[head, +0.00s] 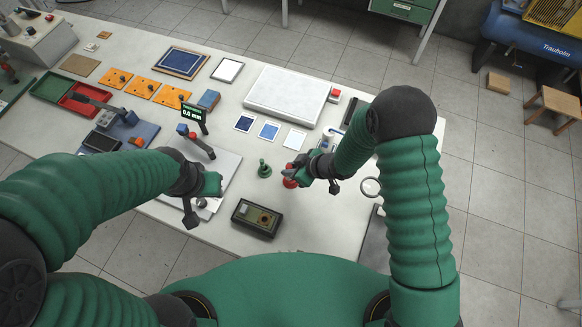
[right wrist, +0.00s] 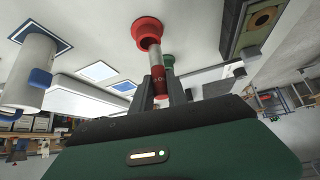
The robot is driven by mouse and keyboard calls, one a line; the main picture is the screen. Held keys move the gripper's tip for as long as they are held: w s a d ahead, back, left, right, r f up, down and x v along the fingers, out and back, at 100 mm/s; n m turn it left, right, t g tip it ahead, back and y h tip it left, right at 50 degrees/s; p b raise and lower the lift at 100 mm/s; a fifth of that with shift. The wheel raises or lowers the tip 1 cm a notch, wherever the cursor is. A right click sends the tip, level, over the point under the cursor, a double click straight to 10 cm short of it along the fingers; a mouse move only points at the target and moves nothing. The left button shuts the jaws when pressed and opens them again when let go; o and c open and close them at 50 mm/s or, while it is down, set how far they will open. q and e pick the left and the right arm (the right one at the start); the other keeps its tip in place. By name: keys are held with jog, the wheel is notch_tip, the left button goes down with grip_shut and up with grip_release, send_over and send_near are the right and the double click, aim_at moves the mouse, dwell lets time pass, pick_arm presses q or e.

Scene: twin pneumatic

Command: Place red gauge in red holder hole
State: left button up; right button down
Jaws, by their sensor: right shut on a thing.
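The red gauge (right wrist: 156,72), a slim rod with a silver section and a red marked band, is between the fingers of my right gripper (right wrist: 161,85), which is shut on it. The red holder (right wrist: 148,32) has a wide round flange and stands on the table. The gauge's silver end meets the holder's neck in the right wrist view; I cannot tell how deep it sits. In the head view my right gripper (head: 300,172) is right over the red holder (head: 289,181) and hides the gauge. My left gripper (head: 207,190) is over the pale plate, its jaws unclear.
A green holder (head: 264,170) stands just left of the red one. A dark handheld meter (head: 257,217) lies in front.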

jog(key=shift+w+f, duration=0.1)
jog(key=shift+w, duration=0.25)
jog(key=shift+s+d+f+p, duration=0.15)
jog(key=shift+f+p, duration=0.2)
jog(key=shift+f, duration=0.3)
jog(key=shift+w+d+f+p, duration=0.15)
jog(key=shift+f+p, duration=0.15)
jog(key=shift+f, duration=0.3)
jog(key=shift+s+f, duration=0.1)
jog(key=shift+f, duration=0.3)
jog(key=shift+d+f, duration=0.1)
jog(key=shift+d, duration=0.05)
pick_arm(q)
jog(key=shift+d+r, duration=0.4)
jog(key=shift+r, duration=0.4)
pick_arm(e)
jog(key=c, duration=1.7)
grip_release()
jog(key=shift+f, duration=0.1)
jog(key=shift+c, duration=0.2)
jog(key=o, duration=0.4)
jog(key=shift+a, duration=0.25)
pick_arm(q)
jog(key=shift+s+a, duration=0.1)
jog(key=shift+a, duration=0.15)
pick_arm(e)
jog(key=shift+o, duration=0.2)
